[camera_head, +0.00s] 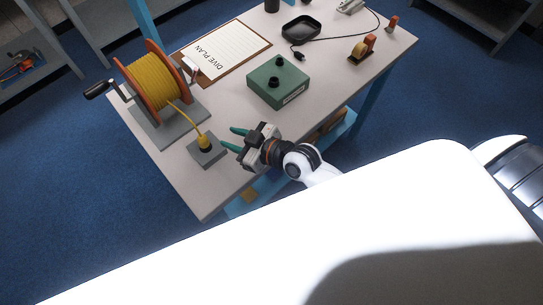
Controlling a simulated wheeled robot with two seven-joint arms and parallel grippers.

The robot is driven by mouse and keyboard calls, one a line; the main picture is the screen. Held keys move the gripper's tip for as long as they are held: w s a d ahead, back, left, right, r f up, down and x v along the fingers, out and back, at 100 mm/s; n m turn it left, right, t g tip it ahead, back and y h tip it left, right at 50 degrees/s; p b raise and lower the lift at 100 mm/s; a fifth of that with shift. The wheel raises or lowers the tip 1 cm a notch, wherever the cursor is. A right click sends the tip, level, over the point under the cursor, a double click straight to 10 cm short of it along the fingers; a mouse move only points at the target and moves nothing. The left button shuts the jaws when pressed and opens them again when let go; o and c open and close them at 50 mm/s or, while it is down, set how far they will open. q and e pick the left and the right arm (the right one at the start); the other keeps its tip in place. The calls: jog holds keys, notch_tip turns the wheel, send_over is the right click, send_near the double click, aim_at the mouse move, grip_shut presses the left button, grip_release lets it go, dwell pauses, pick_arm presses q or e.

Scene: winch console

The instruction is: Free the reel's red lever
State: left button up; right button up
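The reel (152,82) stands at the left end of the table, with yellow line wound between orange flanges on a grey base. A black-handled crank (98,90) sticks out to its left. A small reddish part (190,74) shows at the reel's right side, by the clipboard; it may be the red lever, but it is too small to tell how it is held. The yellow line runs down to a yellow end piece (204,140) on a grey block (207,156). My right gripper (234,139) is open and empty, its teal fingers pointing left toward that block. My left gripper is not in view.
A green box (278,82) with black knobs, a black tray (301,27), a cable and a tape dispenser (362,48) stand farther right. The table's (200,195) front corner is clear.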

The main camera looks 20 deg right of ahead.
jog(key=s+d+f+m+g+h, duration=0.2)
jog(key=s+d+f+g+h, duration=0.2)
jog(key=s, duration=0.5)
jog(key=shift+d+g, duration=0.3)
jog(key=shift+d, duration=0.55)
jog(key=shift+f, duration=0.1)
